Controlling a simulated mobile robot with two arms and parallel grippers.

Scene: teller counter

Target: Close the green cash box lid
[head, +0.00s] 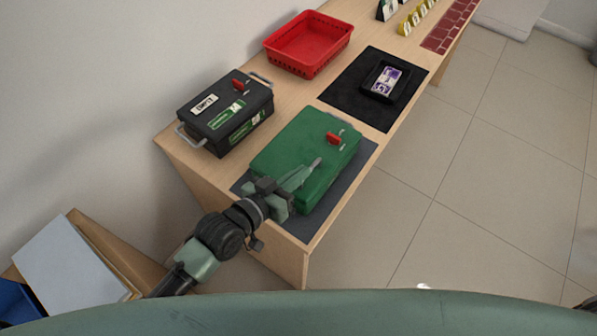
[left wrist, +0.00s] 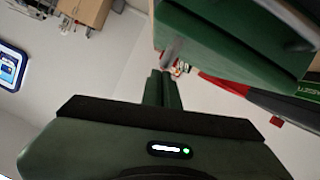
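The green cash box (head: 290,150) sits on a dark mat at the near end of the counter. Its lid looks down over the box in the head view, with a red part (head: 334,139) on top; I cannot tell whether it is fully shut. My left gripper (head: 312,168) is at the box's near side, its fingers overlapping the lid in the picture; contact is unclear. In the left wrist view the fingers (left wrist: 162,88) are together with nothing seen between them, and the green box (left wrist: 225,40) fills the upper right. My right gripper is not in view.
A black cash box (head: 187,113) with handles stands left of the green one. Behind are a red basket (head: 300,62) and a black tray (head: 372,86) on a black mat (head: 340,99). The counter's right edge lies close to the green box, with open floor beyond.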

